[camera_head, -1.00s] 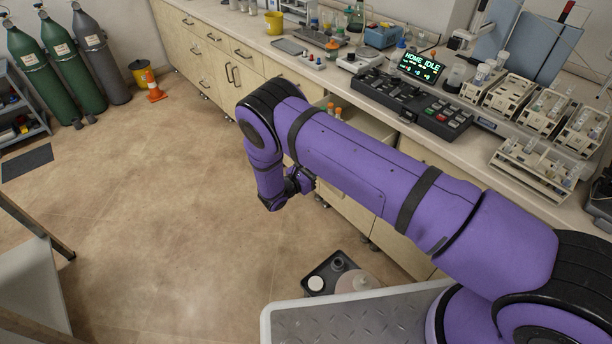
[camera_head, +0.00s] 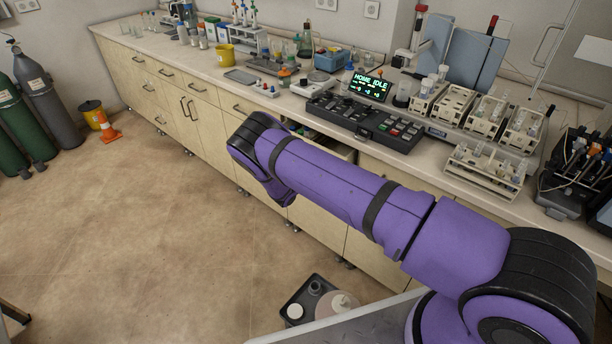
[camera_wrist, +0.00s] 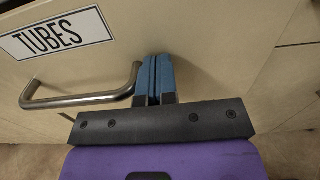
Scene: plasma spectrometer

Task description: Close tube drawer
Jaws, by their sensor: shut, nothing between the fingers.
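The tube drawer (camera_head: 346,154) is in the bench front below the control panel. A strip of its open inside shows above my arm, and the arm hides most of its front. In the wrist view the drawer front (camera_wrist: 112,62) fills much of the picture, with a "TUBES" label (camera_wrist: 56,36) and a metal bar handle (camera_wrist: 80,101). My gripper (camera_wrist: 157,58) is shut and empty, its blue fingertips pointing at the drawer front just right of the handle's end. I cannot tell whether they touch the front. The gripper is hidden in the head view.
The control panel (camera_head: 365,123) and tube racks (camera_head: 485,165) stand on the bench above. A black tray with containers (camera_head: 312,300) is near my base. Closed cabinets (camera_head: 210,120) line the bench to the left.

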